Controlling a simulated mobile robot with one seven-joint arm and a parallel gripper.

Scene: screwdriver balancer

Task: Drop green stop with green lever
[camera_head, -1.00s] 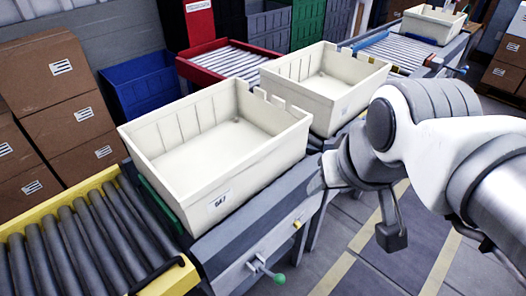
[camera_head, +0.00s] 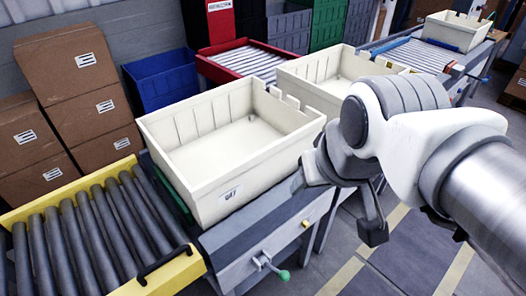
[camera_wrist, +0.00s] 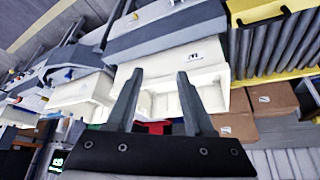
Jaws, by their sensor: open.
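The green stop (camera_head: 172,187) is a thin green bar standing upright along the left side of the near white tote (camera_head: 228,205), partly hidden by it. The green lever (camera_head: 284,275) is a small handle with a green knob, low on the grey front panel of the conveyor below the tote. In the wrist view my gripper (camera_wrist: 160,78) is open, with two dark fingers apart and nothing between them. The tote lies beyond the fingers and looks upside down there. In the head view my arm is right of the lever and above it, apart from it.
A yellow-framed roller conveyor (camera_head: 185,270) with a black handle lies at the left. A yellow knob (camera_head: 306,224) sits on the front panel right of the green lever. A second white tote (camera_head: 335,75) stands behind. The floor in front of the panel looks clear.

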